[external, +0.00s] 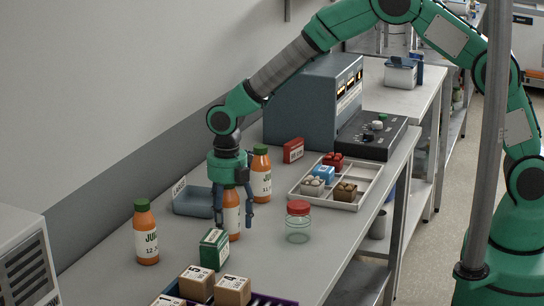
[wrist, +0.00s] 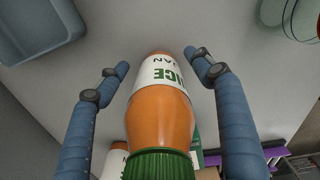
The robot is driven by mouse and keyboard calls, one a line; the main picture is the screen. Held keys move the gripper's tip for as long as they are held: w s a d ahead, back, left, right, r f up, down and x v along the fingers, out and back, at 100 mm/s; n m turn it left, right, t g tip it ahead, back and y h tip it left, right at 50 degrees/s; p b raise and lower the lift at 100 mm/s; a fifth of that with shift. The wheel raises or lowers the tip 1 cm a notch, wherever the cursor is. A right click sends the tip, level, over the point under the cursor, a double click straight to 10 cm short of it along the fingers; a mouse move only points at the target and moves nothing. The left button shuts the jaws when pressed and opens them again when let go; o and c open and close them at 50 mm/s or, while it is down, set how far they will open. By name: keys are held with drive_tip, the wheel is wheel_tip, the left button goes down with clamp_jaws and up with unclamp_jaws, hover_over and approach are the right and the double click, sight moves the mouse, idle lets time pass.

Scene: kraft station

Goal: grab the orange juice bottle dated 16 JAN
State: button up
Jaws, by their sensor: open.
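Three orange juice bottles with green caps stand upright on the bench in the external view: a left one (external: 146,240), a middle one (external: 231,212) and a back right one (external: 261,180). The left label appears to start with 12; the back right date is too small to read surely. My gripper (external: 234,222) points down at the middle bottle, its fingers open on either side. In the wrist view, my gripper (wrist: 157,62) has that bottle (wrist: 160,118) between its fingers, with visible gaps.
A blue-grey tray (external: 192,207) lies behind the bottles. A green carton (external: 214,250) and brown boxes (external: 233,291) are in front. A red-lidded jar (external: 298,222) and a white divided tray (external: 370,198) stand to the right.

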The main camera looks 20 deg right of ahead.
drive_tip(key=c, duration=1.5)
drive_tip(key=shift+c, duration=0.2)
drive_tip(key=shift+r, duration=0.15)
wheel_tip(320, 180, up, 10)
drive_tip(key=shift+f+p, duration=0.15)
drive_tip(key=shift+p, duration=0.7)
